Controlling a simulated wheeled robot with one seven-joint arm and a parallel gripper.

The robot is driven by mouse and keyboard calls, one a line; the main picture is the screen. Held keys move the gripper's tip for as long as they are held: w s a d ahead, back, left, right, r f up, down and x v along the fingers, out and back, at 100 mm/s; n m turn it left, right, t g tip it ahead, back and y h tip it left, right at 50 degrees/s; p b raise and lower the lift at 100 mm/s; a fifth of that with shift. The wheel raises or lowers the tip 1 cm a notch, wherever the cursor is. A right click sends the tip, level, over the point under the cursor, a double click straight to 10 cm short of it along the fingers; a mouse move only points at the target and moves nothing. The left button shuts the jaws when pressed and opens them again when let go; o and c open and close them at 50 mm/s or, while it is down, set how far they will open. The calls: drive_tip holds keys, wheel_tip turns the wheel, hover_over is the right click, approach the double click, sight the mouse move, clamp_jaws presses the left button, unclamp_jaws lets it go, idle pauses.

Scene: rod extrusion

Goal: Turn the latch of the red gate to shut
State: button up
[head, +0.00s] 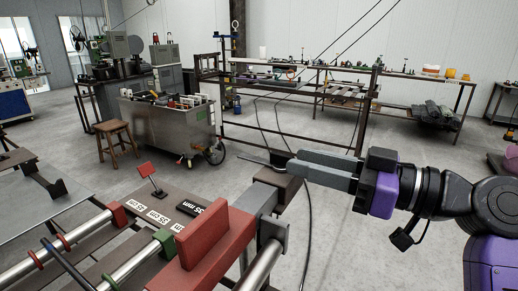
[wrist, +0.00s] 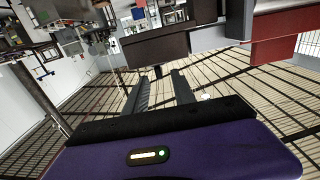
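A large red block (head: 203,238), which looks like the red gate, stands upright at the front middle of the head view. A grey block (head: 257,199) adjoins its right end, with a dark brown block (head: 283,183) beyond it. I cannot tell for certain which part is the latch. My gripper (head: 293,160) comes in from the right, its grey fingertips close to the brown block; contact is unclear. The brown block (wrist: 156,47) lies just past the tips, the red block (wrist: 278,35) at upper right.
Steel rods (head: 85,238) with red and green collars lie at front left. A metal cart (head: 172,122), a wooden stool (head: 116,135) and a rack frame (head: 285,135) stand behind. Floor between is open.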

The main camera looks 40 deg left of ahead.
sight(271, 153)
drive_tip(key=shift+p+x, duration=0.85)
drive_tip(key=shift+x, duration=3.1)
clamp_jaws()
drive_tip(key=shift+w, duration=0.1)
